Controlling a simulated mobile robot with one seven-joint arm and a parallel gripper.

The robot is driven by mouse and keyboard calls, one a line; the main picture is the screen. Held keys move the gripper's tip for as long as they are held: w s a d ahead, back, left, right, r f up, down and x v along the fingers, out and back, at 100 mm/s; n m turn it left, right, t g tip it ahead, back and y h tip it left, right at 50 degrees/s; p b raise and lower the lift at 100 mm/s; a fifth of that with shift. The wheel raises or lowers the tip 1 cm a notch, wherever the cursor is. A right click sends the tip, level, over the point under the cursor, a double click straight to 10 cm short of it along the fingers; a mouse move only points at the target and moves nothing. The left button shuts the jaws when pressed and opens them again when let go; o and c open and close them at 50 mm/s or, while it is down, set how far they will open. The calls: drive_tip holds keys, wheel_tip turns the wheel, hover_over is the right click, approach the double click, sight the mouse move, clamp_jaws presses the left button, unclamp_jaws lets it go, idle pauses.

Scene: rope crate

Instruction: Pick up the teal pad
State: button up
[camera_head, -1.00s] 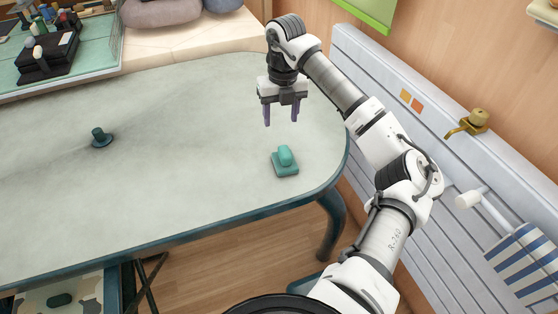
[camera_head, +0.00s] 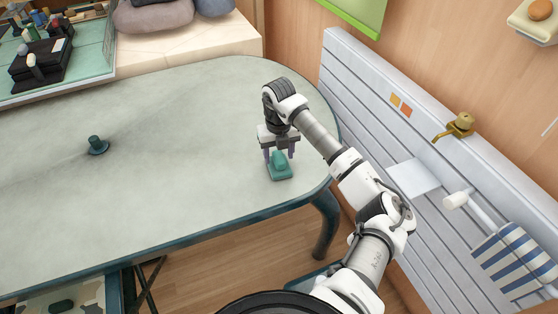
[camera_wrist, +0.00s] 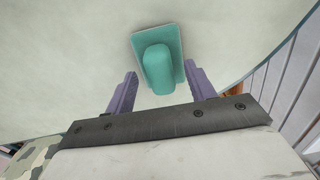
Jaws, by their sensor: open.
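The teal pad (camera_head: 279,171) lies flat on the grey-green table (camera_head: 190,120) near its right rounded end. Whether a fingertip touches the base cannot be told.
A small dark teal knob-topped piece (camera_head: 97,145) stands on the table at the left. A teal tray with a black holder (camera_head: 40,64) is at the back left. A white slatted panel (camera_head: 400,150) with a brass tap (camera_head: 457,126) stands beyond the table's right end. The table's middle is clear.

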sight(279, 155)
drive_tip(key=shift+f, duration=0.85)
drive_tip(key=shift+c, duration=0.4)
drive_tip(key=c, duration=1.1)
drive_tip(key=shift+r, duration=0.2)
wheel_tip(279, 155, up, 20)
drive_tip(key=b, duration=0.3)
drive_tip(key=shift+f, duration=0.15)
